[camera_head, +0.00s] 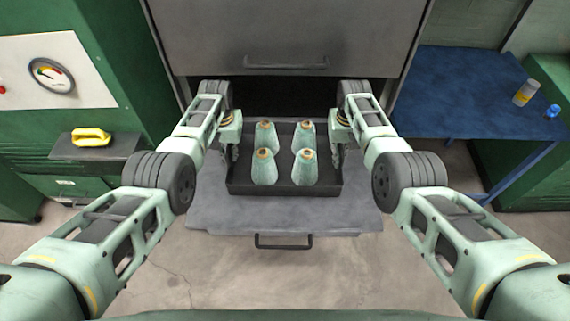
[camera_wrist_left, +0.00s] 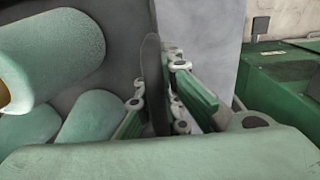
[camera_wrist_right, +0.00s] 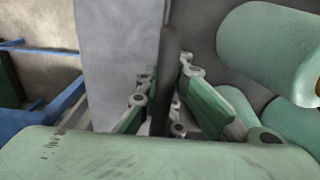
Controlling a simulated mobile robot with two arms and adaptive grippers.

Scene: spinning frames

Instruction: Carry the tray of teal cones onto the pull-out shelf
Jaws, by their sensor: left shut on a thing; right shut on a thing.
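A dark tray (camera_head: 285,189) holds several upright teal cones (camera_head: 264,168) with brown tips. It is over the grey pull-out shelf (camera_head: 330,217), which has a dark front handle; I cannot tell whether the tray touches the shelf. My left gripper (camera_head: 231,150) is shut on the tray's left wall, which shows between its fingers in the left wrist view (camera_wrist_left: 155,85). My right gripper (camera_head: 338,152) is shut on the tray's right wall, also seen in the right wrist view (camera_wrist_right: 165,80). Cones show close beside the wall in both wrist views.
A grey cabinet front (camera_head: 285,35) with a handle stands above a dark opening behind the tray. A blue table (camera_head: 460,90) with a bottle (camera_head: 525,92) is at the right. A small ledge (camera_head: 95,147) with a yellow object (camera_head: 90,137) juts out at the left.

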